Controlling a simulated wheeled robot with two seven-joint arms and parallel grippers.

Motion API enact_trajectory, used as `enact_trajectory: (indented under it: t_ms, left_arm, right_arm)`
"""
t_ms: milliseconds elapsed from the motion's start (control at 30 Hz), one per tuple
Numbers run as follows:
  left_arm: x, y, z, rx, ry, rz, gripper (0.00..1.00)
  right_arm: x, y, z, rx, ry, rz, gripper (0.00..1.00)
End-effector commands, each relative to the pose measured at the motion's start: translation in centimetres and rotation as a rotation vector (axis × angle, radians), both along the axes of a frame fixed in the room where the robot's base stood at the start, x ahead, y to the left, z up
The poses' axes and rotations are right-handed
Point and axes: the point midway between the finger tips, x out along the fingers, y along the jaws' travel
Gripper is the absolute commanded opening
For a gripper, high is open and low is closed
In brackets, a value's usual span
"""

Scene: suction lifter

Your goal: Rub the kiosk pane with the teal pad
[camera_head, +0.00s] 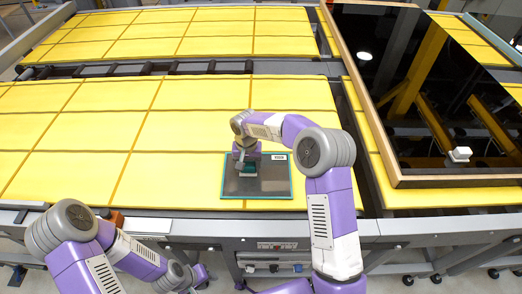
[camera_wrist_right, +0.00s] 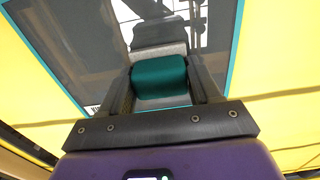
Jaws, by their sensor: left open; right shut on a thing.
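The kiosk pane (camera_head: 275,185) is a small dark glossy sheet with a teal edge and a white label, lying flat on the yellow bed. It also shows in the right wrist view (camera_wrist_right: 70,60), with a reflection in it. My right gripper (camera_head: 246,166) is over the pane's left-middle part, shut on the teal pad (camera_head: 250,169). The pad (camera_wrist_right: 159,83) sits between the two fingers in the right wrist view. I cannot tell whether it touches the glass. My left gripper (camera_head: 197,278) is open and low at the front, off the bed and away from the pane.
The yellow padded bed (camera_head: 80,130) is clear around the pane. A large wood-framed dark panel (camera_head: 410,120) lies at the right, with a small white block (camera_head: 460,154) on it. A grey rail runs along the front edge. An orange-brown item (camera_head: 117,218) is near my left arm.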

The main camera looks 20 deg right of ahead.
Motion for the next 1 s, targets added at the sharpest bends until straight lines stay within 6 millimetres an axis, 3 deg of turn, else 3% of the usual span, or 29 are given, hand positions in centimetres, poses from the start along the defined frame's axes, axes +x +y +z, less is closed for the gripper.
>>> enact_trajectory:
  t_ms: [467, 567, 1000]
  left_arm:
    - [0.0, 0.0, 0.1, 0.0, 0.0, 0.0, 0.43]
    - [0.0, 0.0, 1.0, 0.0, 0.0, 0.0, 0.43]
    - [0.0, 0.0, 3.6, 0.0, 0.0, 0.0, 0.43]
  right_arm:
    - [-0.2, -3.6, 0.0, -0.002, 0.001, 0.011, 0.29]
    - [-0.1, -3.5, 2.0, 0.0, -0.003, 0.011, 0.29]
    - [-0.3, -3.9, 5.9, 0.0, -0.001, 0.003, 0.29]
